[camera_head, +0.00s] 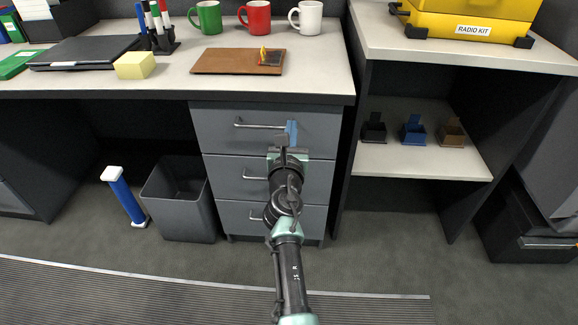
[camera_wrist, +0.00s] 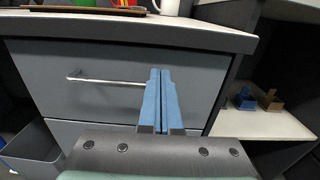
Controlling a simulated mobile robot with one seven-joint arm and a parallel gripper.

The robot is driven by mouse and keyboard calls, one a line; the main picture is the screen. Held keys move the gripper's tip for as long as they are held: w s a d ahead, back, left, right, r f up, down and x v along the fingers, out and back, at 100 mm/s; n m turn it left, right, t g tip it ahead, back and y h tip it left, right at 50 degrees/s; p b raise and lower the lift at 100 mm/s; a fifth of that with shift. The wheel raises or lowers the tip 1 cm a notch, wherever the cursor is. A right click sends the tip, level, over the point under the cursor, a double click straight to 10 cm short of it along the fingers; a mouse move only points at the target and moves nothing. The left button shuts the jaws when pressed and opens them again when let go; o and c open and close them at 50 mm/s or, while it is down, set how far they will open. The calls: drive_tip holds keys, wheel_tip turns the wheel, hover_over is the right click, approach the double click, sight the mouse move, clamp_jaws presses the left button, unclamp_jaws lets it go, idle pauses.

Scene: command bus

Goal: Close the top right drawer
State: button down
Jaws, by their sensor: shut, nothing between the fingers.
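The top drawer (camera_head: 222,134) is the uppermost of three grey drawers under the desk's right end. Its front looks about level with the drawer fronts below, and no open inside shows. Its bar handle (camera_head: 258,125) also shows in the wrist view (camera_wrist: 105,81). My gripper (camera_head: 291,128) is shut and empty, with blue fingers pressed together. The fingers (camera_wrist: 160,85) are in front of the drawer face, right of the handle's middle and near its right end. I cannot tell whether the fingertips touch the drawer.
The desk top (camera_head: 180,78) overhangs just above the drawer. A grey bin (camera_head: 180,205) and a blue-and-white tube (camera_head: 124,197) stand on the floor at left. A shelf (camera_head: 410,160) with small holders is at right. Mugs and a brown board (camera_head: 225,61) rest above.

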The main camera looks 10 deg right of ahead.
drive_tip(key=p+v, duration=0.3)
drive_tip(key=v, duration=0.5)
drive_tip(key=shift+s+f+p, duration=0.2)
drive_tip(key=shift+s+p, duration=0.15)
drive_tip(key=s+a+r+m+t+h, duration=0.1)
drive_tip(key=s+a+r+m+t, duration=0.15)
drive_tip(key=r+m, duration=1.05)
drive_tip(key=s+a+r+m+t, duration=0.25)
drive_tip(key=r+m, duration=0.55)
drive_tip(key=r, duration=1.2)
drive_tip(key=s+a+r+m+t+y, duration=0.35)
drive_tip(key=s+r+m, duration=0.25)
drive_tip(key=s+r, duration=0.3)
drive_tip(key=s+a+r+m+t+y, duration=0.25)
drive_tip(key=s+a+r+m, duration=0.2)
drive_tip(key=s+r, duration=0.45)
wheel_tip(320, 180, up, 32)
drive_tip(key=p, duration=3.2)
drive_tip(key=shift+w+d+r+m+g+y+p, duration=0.25)
drive_tip(key=shift+w+d+m+g+y+p, duration=0.1)
drive_tip(key=shift+w+d+m+g, duration=0.1)
